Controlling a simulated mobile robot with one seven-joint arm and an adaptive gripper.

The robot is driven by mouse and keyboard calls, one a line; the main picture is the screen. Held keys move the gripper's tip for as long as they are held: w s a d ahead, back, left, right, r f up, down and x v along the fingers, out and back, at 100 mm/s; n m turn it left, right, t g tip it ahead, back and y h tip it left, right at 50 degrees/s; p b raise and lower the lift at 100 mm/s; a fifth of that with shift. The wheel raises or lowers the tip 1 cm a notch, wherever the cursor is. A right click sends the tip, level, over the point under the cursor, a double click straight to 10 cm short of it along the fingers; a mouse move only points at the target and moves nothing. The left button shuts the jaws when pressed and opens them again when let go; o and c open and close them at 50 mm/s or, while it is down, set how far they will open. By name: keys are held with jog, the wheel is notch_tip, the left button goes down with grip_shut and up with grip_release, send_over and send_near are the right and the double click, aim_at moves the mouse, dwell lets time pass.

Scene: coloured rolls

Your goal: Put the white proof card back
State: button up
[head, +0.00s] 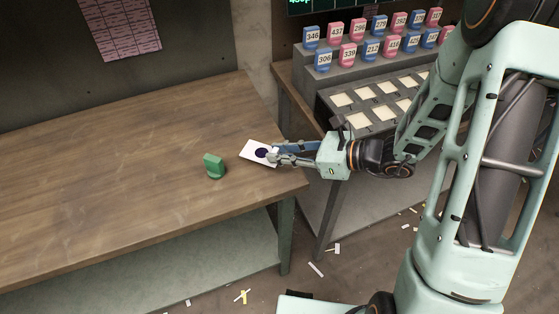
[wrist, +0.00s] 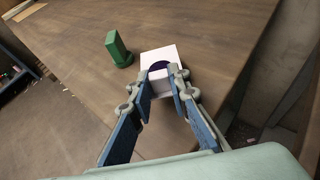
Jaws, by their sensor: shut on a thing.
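The white proof card (head: 251,151) is a flat white piece with a dark purple round mark, near the right end of the wooden table. My gripper (head: 273,155) reaches in from the right and is shut on the card, its fingers covering part of it. In the wrist view the card (wrist: 152,54) shows beyond the fingertips of my gripper (wrist: 163,76), with the purple mark partly hidden. I cannot tell whether the card touches the table top or is just above it.
A green block-like piece (head: 214,166) stands on the wooden table (head: 110,180), left of the card and apart from it. At the right, a rack holds numbered blue and pink pieces (head: 349,55) above a dark tray with pale squares (head: 342,100). The table's left side is clear.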

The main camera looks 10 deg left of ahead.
aim_at(279, 168)
jog(key=shift+a+f, duration=0.15)
jog(key=shift+f, duration=1.6)
jog(key=shift+f+b, duration=0.2)
jog(key=shift+b, duration=0.2)
jog(key=o, duration=0.8)
jog(key=shift+r, duration=0.15)
jog(key=shift+r+p, duration=0.2)
jog(key=shift+p, duration=0.15)
jog(key=v, duration=1.2)
